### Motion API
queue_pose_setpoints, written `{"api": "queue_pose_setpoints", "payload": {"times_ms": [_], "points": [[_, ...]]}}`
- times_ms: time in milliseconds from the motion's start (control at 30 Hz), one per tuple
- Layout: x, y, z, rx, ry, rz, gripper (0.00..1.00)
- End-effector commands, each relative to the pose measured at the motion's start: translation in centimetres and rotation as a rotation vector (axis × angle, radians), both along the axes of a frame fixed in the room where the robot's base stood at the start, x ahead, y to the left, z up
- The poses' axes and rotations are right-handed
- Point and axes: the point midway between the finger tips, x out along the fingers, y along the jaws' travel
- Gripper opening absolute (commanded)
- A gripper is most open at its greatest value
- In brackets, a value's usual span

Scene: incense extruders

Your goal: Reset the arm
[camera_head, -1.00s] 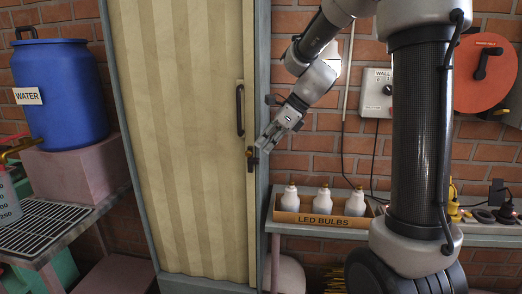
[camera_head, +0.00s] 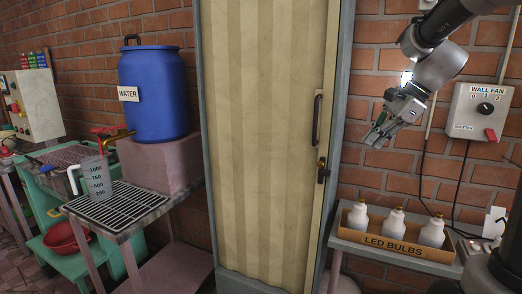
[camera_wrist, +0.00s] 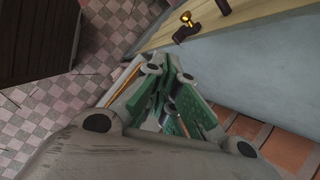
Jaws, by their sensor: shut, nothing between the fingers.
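My gripper (camera_head: 377,139) is at the right in the head view, in front of the brick wall and to the right of the tall cabinet's door (camera_head: 265,150). It points down and to the left, with nothing held. In the wrist view its green-padded fingers (camera_wrist: 172,85) are close together and empty. The cabinet door has a dark handle (camera_head: 317,120) and a brass-and-dark latch (camera_head: 323,170), apart from my gripper. The latch also shows at the top of the wrist view (camera_wrist: 187,29).
A box of LED bulbs (camera_head: 394,244) stands on a shelf below my gripper. A wall fan switch (camera_head: 481,111) is on the wall to the right. A blue water barrel (camera_head: 158,92), a measuring jug (camera_head: 96,178) on a grate and a red bowl (camera_head: 62,238) are at the left.

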Motion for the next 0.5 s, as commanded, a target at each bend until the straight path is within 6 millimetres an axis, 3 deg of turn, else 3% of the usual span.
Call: {"api": "queue_pose_setpoints", "payload": {"times_ms": [100,300,400,500], "points": [[-5.1,-1.8,-2.6,-0.222,-0.112,0.376,0.00],[-16.2,-3.5,-4.6,-0.598,-0.283,1.101,0.00],[-20.1,-3.9,-5.3,-0.716,-0.322,1.300,0.00],[-22.6,-3.9,-5.7,-0.782,-0.349,1.357,0.00]]}}
